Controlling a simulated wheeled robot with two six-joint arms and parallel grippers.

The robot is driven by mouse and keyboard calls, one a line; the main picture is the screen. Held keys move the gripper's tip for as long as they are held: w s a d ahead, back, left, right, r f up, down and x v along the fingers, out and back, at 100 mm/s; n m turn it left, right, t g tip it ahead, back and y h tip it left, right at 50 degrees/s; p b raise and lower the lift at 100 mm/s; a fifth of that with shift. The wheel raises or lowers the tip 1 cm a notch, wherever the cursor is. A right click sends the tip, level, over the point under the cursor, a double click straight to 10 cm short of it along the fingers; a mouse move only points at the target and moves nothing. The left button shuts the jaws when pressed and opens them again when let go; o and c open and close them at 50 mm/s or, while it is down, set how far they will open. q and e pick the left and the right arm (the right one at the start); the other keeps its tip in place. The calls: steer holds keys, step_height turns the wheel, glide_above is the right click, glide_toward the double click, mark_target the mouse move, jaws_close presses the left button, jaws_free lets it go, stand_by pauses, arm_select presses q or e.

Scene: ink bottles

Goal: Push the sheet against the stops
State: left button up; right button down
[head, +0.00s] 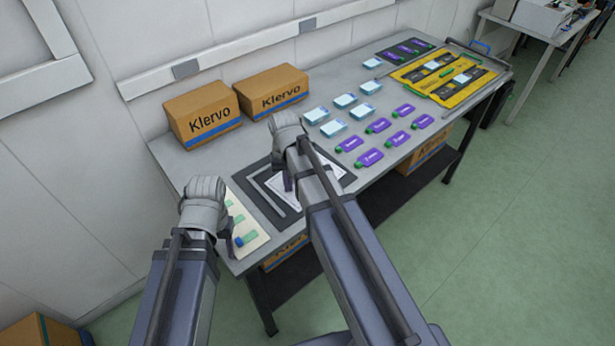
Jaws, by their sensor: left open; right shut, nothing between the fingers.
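A white sheet (272,184) lies on a dark board (248,193) near the left end of the table. Light grey bars (283,205), which look like the stops, run along the sheet's left side. My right gripper (288,181) is shut and empty, low over the sheet. Its arm hides much of the sheet, so I cannot tell whether the sheet touches the bars or whether my fingertips touch it. My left gripper (229,243) is open and empty at the table's left end, beside a cream board (248,223) with green pieces.
Two Klervo boxes (203,113) stand at the back against the wall. Several pale blue packs (344,100) and purple bottles (378,125) lie mid-table. A yellow tray (427,87) is at the far right. Bare table shows in front of the boxes.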

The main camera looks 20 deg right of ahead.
mark_target(270, 187)
steer(key=shift+w+a, duration=0.15)
steer(key=shift+a, duration=0.05)
arm_select(q)
steer(key=shift+s+d+f, duration=0.1)
steer(key=shift+s, duration=0.05)
arm_select(e)
steer(key=shift+w+a+f, duration=0.1)
steer(key=shift+w+a, duration=0.35)
steer(key=shift+a, duration=0.25)
steer(key=shift+w+a+r, duration=0.1)
steer(key=shift+w+a, duration=0.3)
steer(key=shift+a, duration=0.35)
steer(key=shift+w+a+f, duration=0.1)
steer(key=shift+w+a, duration=0.35)
steer(key=shift+a, duration=0.25)
